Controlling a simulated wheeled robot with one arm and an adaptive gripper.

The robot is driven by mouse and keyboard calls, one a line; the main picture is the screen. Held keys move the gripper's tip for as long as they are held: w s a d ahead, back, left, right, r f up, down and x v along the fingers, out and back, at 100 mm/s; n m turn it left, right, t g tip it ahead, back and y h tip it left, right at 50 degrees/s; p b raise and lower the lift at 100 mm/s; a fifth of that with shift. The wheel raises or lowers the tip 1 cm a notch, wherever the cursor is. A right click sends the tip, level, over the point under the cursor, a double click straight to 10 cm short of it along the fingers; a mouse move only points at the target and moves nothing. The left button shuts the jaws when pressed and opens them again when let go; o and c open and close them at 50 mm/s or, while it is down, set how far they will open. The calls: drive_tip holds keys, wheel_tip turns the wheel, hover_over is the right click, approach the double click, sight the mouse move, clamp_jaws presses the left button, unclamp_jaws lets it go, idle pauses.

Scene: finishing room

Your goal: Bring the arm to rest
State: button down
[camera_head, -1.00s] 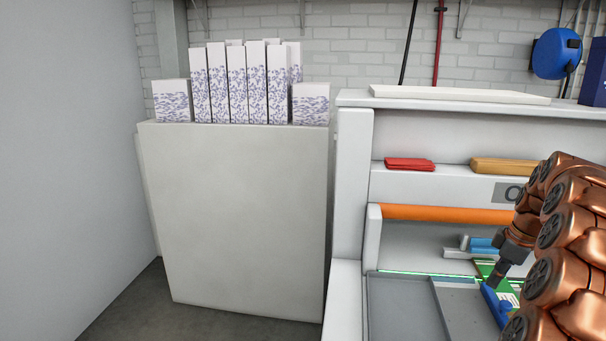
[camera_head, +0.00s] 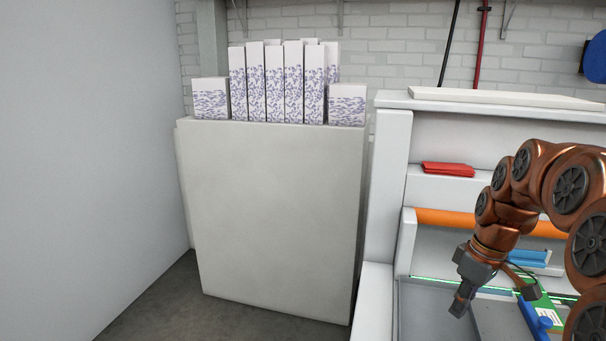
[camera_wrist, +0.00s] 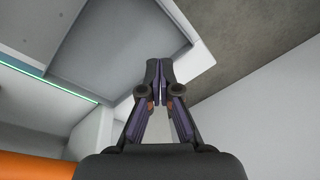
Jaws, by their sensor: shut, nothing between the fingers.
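My gripper (camera_head: 461,306) is at the end of my copper-coloured arm, over the left part of the white workstation, above a grey tray surface (camera_head: 424,312). It points downward and is a little tilted. In the wrist view my gripper (camera_wrist: 160,75) has its dark fingers together with nothing between them. The wrist view also shows the grey recessed surface (camera_wrist: 130,35) and, beyond its edge, the floor (camera_wrist: 245,40).
An orange roll (camera_head: 440,218) runs along the workstation behind my arm. A red folded cloth (camera_head: 447,169) lies on the shelf. A blue tool (camera_head: 535,318) and a green packet (camera_head: 545,302) lie right of my gripper. A white cabinet (camera_head: 275,215) with several patterned boxes stands left.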

drive_tip(key=s+a+f+m+g, duration=0.1)
drive_tip(key=s+a+m, duration=0.1)
drive_tip(key=s+a, duration=0.85)
drive_tip(key=s+a+f+m+h, duration=0.1)
drive_tip(key=s+a+f+m, duration=0.1)
drive_tip(key=s, duration=0.5)
drive_tip(key=s+a+f+m+g, duration=0.1)
drive_tip(key=s+a+f+m, duration=0.1)
drive_tip(key=s, duration=0.6)
drive_tip(key=shift+s+a+f+h, duration=0.3)
drive_tip(key=shift+a+f+h, duration=0.1)
drive_tip(key=shift+a+f, duration=0.3)
drive_tip(key=shift+r, duration=0.1)
